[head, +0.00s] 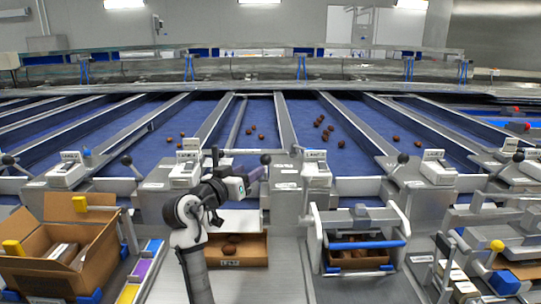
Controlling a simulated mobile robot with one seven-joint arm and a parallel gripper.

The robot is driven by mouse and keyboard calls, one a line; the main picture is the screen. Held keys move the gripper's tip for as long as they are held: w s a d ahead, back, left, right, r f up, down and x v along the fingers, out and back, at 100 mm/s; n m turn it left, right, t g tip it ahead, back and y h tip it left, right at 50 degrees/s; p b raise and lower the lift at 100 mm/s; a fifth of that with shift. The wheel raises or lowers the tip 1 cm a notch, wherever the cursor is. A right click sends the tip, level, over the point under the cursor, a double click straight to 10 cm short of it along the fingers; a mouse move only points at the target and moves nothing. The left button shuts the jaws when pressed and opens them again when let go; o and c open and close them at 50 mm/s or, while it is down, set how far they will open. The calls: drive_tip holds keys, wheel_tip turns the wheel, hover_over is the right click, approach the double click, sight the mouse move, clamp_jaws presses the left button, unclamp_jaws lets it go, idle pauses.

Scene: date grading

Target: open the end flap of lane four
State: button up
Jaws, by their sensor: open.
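Several blue lanes with dark dates on them run toward me, split by grey metal rails. My gripper (257,174) is open, in front of the lane end at centre-left, pointing right. It is close to a lever with a black knob (265,159); I cannot tell whether they touch. Similar black-knobbed levers stand at other lane ends, one to the left (126,160) and one to the right (403,158). The lane labels are too small to read, so I cannot tell which is lane four. My arm partly hides the lane end and its flap.
An open cardboard carton (105,240) stands at the left. A shallow carton (262,248) holding dates sits below my gripper. A metal frame with a blue bar (365,244) stands right of it. White boxes (316,175) sit on the rail ends.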

sight(269, 158)
drive_tip(key=p+x, duration=0.3)
drive_tip(key=x, duration=0.8)
drive_tip(key=shift+s, duration=0.1)
clamp_jaws()
